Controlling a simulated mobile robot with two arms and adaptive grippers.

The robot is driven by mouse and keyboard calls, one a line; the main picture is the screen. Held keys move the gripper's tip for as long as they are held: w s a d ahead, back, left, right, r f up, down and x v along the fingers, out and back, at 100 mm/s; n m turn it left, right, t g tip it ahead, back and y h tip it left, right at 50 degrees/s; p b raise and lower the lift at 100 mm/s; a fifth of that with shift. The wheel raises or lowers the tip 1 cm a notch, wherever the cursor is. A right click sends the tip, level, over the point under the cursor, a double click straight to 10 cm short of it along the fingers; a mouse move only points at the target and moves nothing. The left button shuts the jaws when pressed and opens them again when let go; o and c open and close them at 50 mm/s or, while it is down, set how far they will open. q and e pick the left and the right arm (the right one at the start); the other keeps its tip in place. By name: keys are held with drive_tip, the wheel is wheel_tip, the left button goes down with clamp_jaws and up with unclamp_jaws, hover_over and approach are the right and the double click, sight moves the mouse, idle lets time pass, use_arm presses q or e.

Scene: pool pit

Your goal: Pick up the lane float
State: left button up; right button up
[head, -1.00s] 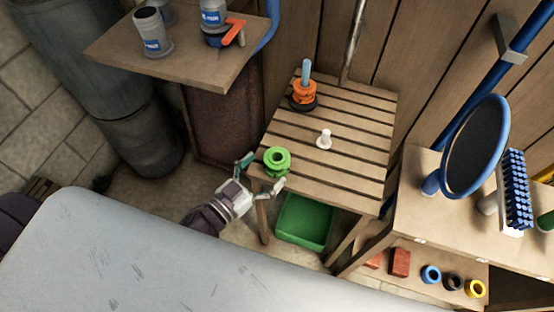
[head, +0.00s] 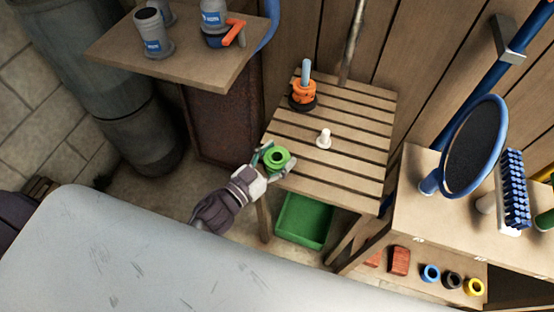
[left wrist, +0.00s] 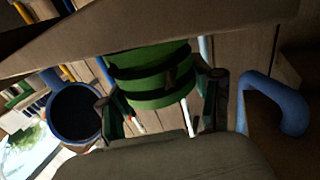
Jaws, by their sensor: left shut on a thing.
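The lane float is most likely the green ringed spool (head: 278,158) at the near left corner of the slatted table (head: 335,187). It also shows in the left wrist view (left wrist: 152,78), between the fingers. My left gripper (head: 272,163) is shut on it, with a finger on either side. I cannot tell whether the float touches the slats. My right gripper is not in view.
An orange and black ringed piece on a post (head: 303,95) and a white peg (head: 324,139) stand on the slatted table. A green bin (head: 303,221) sits below. A shelf with blue-labelled containers (head: 152,34) is at upper left. A round blue-rimmed disc (head: 474,147) and a blue brush (head: 515,190) stand at right.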

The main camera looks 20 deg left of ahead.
use_arm(q)
drive_tip(key=shift+r, duration=0.1)
drive_tip(key=shift+r, duration=0.6)
wheel_tip(320, 180, up, 3)
drive_tip(key=shift+p, duration=0.75)
drive_tip(key=s+d+r, duration=0.2)
drive_tip(key=d+r, duration=0.4)
drive_tip(key=d, duration=0.5)
drive_tip(key=shift+s+d+r+p, duration=0.2)
drive_tip(key=shift+s+r+p, duration=0.05)
drive_tip(key=shift+r+p, duration=0.05)
